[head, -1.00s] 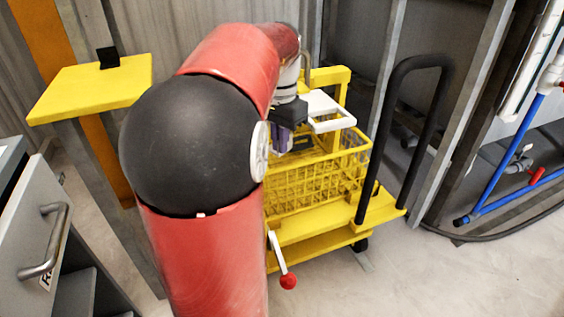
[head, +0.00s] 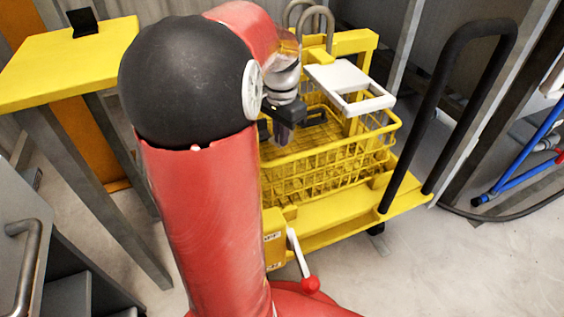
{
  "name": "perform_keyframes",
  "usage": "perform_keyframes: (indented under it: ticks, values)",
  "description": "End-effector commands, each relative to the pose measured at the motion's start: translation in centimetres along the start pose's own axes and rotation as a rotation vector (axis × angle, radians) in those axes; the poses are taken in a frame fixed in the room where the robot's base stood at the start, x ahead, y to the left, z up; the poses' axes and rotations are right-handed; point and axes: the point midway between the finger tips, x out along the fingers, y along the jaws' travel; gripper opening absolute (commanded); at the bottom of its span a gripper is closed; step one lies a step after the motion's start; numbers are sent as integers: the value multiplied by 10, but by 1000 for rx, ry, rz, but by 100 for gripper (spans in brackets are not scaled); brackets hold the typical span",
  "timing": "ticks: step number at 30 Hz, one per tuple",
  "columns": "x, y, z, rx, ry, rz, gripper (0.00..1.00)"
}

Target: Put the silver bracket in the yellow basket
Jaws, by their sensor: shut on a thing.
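The yellow basket (head: 335,165) is an open wire crate on a yellow cart, right of my red arm in the head view. My gripper (head: 282,130) points down over the left part of the basket. It is shut on a small grey-purple piece (head: 284,137), which looks like the silver bracket; its shape is mostly hidden. I cannot tell whether the piece touches the basket. My arm hides the basket's left end.
A white frame (head: 375,104) juts over the basket's back from a yellow post. A black handle (head: 432,85) rises at the cart's right. A yellow shelf (head: 60,62) with a small black block stands at left. A grey cabinet (head: 25,240) is at lower left.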

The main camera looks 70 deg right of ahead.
Motion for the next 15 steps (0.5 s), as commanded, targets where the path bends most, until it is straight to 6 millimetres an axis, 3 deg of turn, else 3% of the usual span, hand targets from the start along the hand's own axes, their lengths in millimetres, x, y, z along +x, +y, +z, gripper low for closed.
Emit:
perform_keyframes:
  ticks: [1,3,15]
  values:
    - [16,1,0,1,-3,3,0]
    - [29,1,0,1,-2,3,0]
    - [69,0,0,0,-2,2,0]
